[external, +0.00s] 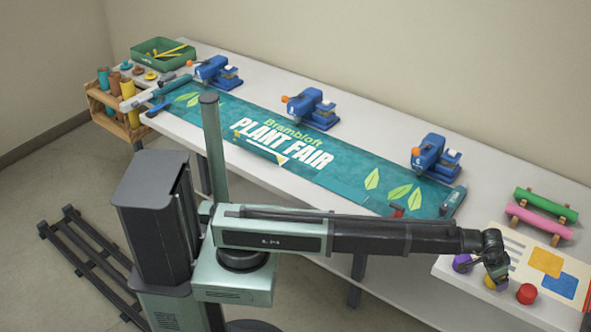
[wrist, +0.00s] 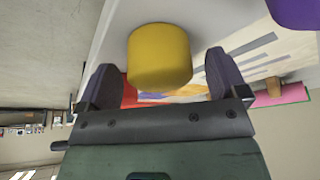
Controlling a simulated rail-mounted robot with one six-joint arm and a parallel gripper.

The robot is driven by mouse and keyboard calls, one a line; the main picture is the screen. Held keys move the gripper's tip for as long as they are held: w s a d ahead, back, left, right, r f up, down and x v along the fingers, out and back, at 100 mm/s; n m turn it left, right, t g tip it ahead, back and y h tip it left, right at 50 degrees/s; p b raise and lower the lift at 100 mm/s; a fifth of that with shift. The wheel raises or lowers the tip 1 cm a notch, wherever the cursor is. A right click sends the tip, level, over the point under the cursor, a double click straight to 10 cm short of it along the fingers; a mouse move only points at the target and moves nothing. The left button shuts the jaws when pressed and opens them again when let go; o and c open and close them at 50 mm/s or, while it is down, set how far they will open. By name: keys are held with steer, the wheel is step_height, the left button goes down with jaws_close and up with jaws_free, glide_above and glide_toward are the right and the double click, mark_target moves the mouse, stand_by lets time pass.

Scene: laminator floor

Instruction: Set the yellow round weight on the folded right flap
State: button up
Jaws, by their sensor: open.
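The yellow round weight (wrist: 160,57) stands between the two open fingers of my gripper (wrist: 162,76) in the wrist view; I cannot tell whether they touch it. In the external view the yellow weight (external: 490,283) is partly hidden by my gripper (external: 497,280), low at the right table end. The teal plant fair banner (external: 345,178) lies flat along the table. Its right end (external: 430,196) has leaf prints and a teal bar (external: 453,202); a folded flap there is not clear at this size.
A purple weight (external: 462,263) and a red weight (external: 526,294) flank the yellow one, beside a printed sheet (external: 520,262). Pink (external: 540,221) and green (external: 546,205) rolls lie behind. Blue clamp devices (external: 432,158) line the banner's back edge. A small red-handled tool (external: 398,211) lies near the front edge.

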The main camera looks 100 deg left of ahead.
steer(key=shift+w+f, duration=0.1)
steer(key=shift+f, duration=0.2)
steer(key=c, duration=1.3)
step_height(320, 180, up, 20)
steer(key=p, duration=2)
steer(key=shift+r+p, duration=0.15)
steer(key=shift+p, duration=0.25)
